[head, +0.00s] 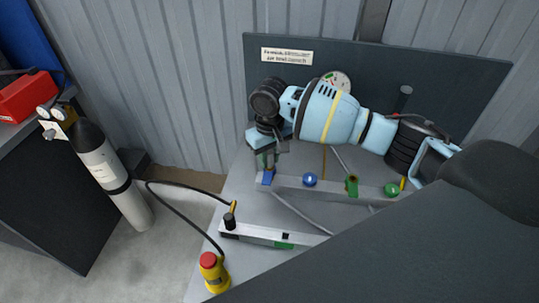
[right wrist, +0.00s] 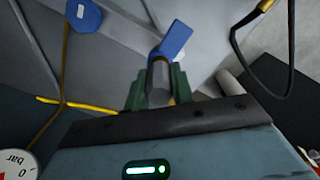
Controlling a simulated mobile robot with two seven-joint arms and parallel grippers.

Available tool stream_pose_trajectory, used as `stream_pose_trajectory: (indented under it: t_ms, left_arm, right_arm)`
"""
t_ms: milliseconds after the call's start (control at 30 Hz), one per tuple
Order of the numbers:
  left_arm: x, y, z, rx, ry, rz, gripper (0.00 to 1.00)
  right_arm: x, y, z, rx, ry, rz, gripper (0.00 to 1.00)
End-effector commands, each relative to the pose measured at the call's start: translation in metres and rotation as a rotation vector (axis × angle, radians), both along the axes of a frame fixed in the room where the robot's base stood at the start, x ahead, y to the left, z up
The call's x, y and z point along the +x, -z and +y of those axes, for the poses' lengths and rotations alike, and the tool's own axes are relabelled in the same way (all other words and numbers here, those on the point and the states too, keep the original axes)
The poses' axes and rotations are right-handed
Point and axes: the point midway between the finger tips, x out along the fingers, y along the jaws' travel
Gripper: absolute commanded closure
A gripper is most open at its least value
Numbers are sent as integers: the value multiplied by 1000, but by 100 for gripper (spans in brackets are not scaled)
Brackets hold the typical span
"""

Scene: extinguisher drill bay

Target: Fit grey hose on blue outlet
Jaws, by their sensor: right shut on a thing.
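My right gripper (head: 264,158) reaches down to the left end of the grey rail, right above a blue block (head: 267,178). In the right wrist view its green fingers (right wrist: 159,88) are shut on a grey round piece. The blue block (right wrist: 173,40) sits right beyond that piece; I cannot tell whether they touch or whether the piece is the grey hose's end. A round blue fitting (head: 310,180) is further right on the rail; it also shows in the right wrist view (right wrist: 83,15). A thin grey hose (head: 300,213) runs below the rail. My left gripper is out of view.
A green valve (head: 352,186) and round green fitting (head: 391,190) share the rail. A lower white bar (head: 258,233) carries a black fitting with a black hose. A yellow canister (head: 214,275) with a red top and a grey cylinder (head: 115,180) stand left. A dark backboard (head: 440,75) rises behind.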

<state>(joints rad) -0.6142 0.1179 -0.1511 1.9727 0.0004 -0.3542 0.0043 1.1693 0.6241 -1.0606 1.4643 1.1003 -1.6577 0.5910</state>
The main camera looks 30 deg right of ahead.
Motion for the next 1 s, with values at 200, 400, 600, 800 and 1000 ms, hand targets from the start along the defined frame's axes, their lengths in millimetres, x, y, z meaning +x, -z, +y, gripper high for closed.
stream_pose_trajectory:
  t_ms: [200,400,600,800,1000]
  left_arm:
    - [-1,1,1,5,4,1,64]
    - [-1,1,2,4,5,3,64]
    - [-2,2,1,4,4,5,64]
    - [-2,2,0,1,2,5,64]
    - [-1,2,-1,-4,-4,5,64]
  right_arm:
    - [0,3,0,1,0,0,99]
    - [0,7,0,1,0,1,99]
    - [-1,11,0,1,0,3,99]
    - [-1,11,0,0,0,4,99]
    - [-1,11,0,0,0,3,51]
